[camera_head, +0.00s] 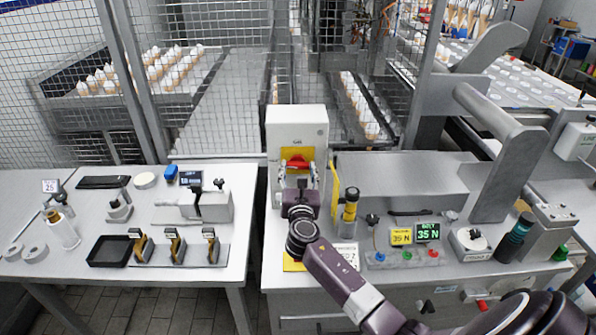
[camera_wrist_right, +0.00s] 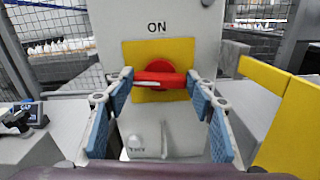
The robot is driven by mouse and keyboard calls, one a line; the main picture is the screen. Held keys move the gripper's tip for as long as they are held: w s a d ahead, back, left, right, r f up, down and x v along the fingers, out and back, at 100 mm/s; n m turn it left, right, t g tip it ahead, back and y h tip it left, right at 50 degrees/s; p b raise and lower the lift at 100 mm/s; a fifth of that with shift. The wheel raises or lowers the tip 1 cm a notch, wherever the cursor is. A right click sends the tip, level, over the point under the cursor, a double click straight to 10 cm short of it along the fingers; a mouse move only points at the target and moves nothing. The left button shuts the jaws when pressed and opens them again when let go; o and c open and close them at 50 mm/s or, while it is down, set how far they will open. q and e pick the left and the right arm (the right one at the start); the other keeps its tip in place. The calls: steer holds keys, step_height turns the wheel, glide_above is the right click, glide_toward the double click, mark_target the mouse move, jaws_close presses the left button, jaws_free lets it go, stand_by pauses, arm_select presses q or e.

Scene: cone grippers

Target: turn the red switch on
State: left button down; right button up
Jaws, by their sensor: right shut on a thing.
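The red switch (camera_head: 297,161) is a rotary handle on a yellow plate (camera_head: 307,152), on the front of a white box (camera_head: 296,118). In the right wrist view the red handle (camera_wrist_right: 160,79) lies about horizontal, with a pale line on its left part and the word ON above the plate. My right gripper (camera_head: 299,176) is at the box front. Its blue-padded fingers (camera_wrist_right: 160,88) stand at the left and right ends of the handle and are shut on it. My left gripper is not in view.
A yellow-and-black cylinder (camera_head: 350,207) and a yellow strip (camera_head: 335,180) stand just right of the box. A left table (camera_head: 100,225) holds tools and a black tray (camera_head: 110,251). Mesh fencing (camera_head: 225,80) rises behind.

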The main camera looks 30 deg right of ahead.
steer(key=m+b, duration=0.2)
steer(key=m, duration=0.2)
steer(key=shift+f, duration=0.2)
steer(key=m+b, duration=0.1)
steer(key=m, duration=0.3)
steer(key=shift+s+d+b, duration=0.1)
steer(key=shift+b, duration=0.2)
steer(key=m+b, duration=0.2)
steer(key=m, duration=0.2)
steer(key=shift+f, duration=0.1)
steer(key=shift+m+b, duration=0.9)
steer(key=shift+m, duration=1.6)
steer(key=o, duration=1.2)
steer(key=shift+c, duration=0.2)
